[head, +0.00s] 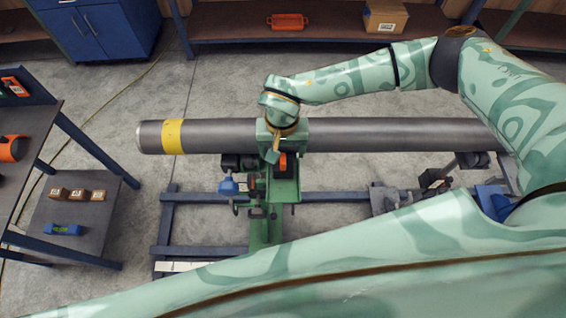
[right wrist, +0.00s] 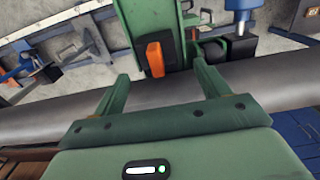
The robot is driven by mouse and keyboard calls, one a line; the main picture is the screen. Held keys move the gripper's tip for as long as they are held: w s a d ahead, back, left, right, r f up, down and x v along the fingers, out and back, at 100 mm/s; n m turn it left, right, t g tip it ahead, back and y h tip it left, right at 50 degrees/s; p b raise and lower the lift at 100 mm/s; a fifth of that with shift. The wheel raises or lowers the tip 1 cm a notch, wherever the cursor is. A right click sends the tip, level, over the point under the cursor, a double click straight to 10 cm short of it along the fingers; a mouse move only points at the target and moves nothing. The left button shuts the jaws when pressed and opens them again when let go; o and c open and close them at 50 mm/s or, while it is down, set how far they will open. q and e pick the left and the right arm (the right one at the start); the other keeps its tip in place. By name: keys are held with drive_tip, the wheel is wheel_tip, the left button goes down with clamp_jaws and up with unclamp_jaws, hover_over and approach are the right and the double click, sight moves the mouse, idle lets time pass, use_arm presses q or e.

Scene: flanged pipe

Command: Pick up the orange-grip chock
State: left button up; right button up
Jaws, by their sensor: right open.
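The orange grip of the chock (head: 283,163) shows just below the pipe, at the green stand. My right gripper (head: 277,150) is over the pipe, close to the grip. In the right wrist view its two fingers (right wrist: 160,71) are apart with nothing between them, and the orange grip lies ahead of the gap, untouched. My left gripper is out of view.
The grey pipe (head: 380,133) with a yellow band runs across the stand. A green stand (head: 262,225) and blue frame (head: 200,252) are below it. A shelf with small boxes (head: 77,194) stands left. An orange case (head: 287,21) and a cardboard box (head: 385,15) sit at the back.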

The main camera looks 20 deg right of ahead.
wheel_tip(320, 180, down, 5)
drive_tip(key=shift+d+f, duration=0.1)
drive_tip(key=c, duration=1.2)
